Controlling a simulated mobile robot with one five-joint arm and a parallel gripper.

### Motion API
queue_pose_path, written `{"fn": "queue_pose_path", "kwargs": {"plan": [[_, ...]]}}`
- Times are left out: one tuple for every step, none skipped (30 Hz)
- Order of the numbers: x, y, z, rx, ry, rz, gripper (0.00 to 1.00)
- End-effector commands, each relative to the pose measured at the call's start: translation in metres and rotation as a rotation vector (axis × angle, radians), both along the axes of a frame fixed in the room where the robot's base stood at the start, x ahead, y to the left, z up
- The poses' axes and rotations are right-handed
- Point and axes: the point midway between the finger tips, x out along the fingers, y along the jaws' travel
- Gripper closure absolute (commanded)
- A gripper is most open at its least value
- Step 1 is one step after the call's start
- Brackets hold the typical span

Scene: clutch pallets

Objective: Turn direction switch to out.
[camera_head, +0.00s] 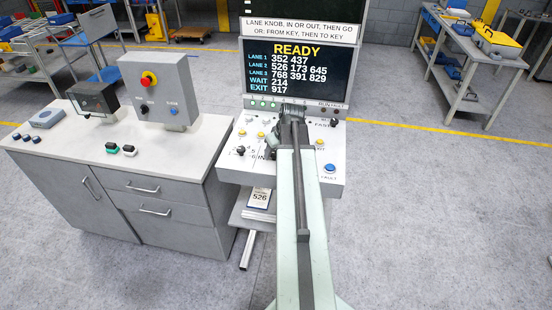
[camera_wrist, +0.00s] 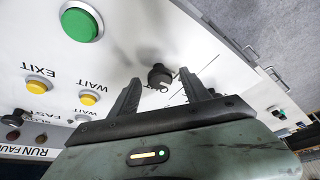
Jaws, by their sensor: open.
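A control panel (camera_head: 235,174) stands below the display, and my arm reaches over it. In the wrist view a black knob (camera_wrist: 159,76) stands on the white panel between and beyond my gripper's (camera_wrist: 160,88) two spread fingers. The jaws are open, and I see no clear contact with the knob. Small marks beside it are unreadable, so I cannot tell its setting or whether it is the direction switch. In the head view a black knob (camera_head: 240,150) sits at the panel's left, near lettering that includes "IN". My arm hides part of the panel's middle.
The display (camera_head: 296,70) reads READY. The wrist view shows a large green button (camera_wrist: 80,22) and yellow buttons labelled EXIT (camera_wrist: 38,84) and WAIT (camera_wrist: 88,98). A blue button (camera_head: 330,168) is at the panel's right.

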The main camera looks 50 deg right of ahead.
Motion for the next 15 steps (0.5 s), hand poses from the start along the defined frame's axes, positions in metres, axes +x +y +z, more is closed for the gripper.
{"fn": "queue_pose_path", "kwargs": {"plan": [[0.0008, -0.0003, -0.0023, 0.000, 0.000, 0.000, 0.45], [0.0008, -0.0002, -0.0016, 0.000, 0.000, 0.000, 0.45], [0.0007, -0.0002, -0.0007, 0.000, 0.000, 0.000, 0.45], [0.0005, -0.0001, -0.0002, 0.000, 0.000, 0.000, 0.45], [0.0004, -0.0001, 0.0000, 0.000, 0.000, -0.001, 0.45], [0.0004, -0.0001, 0.0001, 0.000, 0.000, -0.001, 0.45], [0.0004, -0.0002, 0.0001, 0.000, 0.000, -0.001, 0.50], [0.0003, -0.0002, 0.0002, 0.000, 0.000, -0.001, 0.59], [0.0002, -0.0002, 0.0001, 0.000, 0.000, -0.001, 0.70], [0.0002, -0.0003, 0.0001, 0.000, 0.000, -0.001, 0.78], [0.0002, -0.0003, 0.0001, 0.000, 0.000, -0.001, 0.87], [0.0002, -0.0003, 0.0001, 0.000, 0.000, -0.001, 0.98], [0.0001, -0.0002, 0.0001, 0.000, 0.000, -0.001, 1.00], [0.0001, -0.0002, 0.0001, 0.000, 0.000, -0.001, 1.00], [0.0001, -0.0002, 0.0001, 0.001, 0.000, -0.002, 1.00]]}}
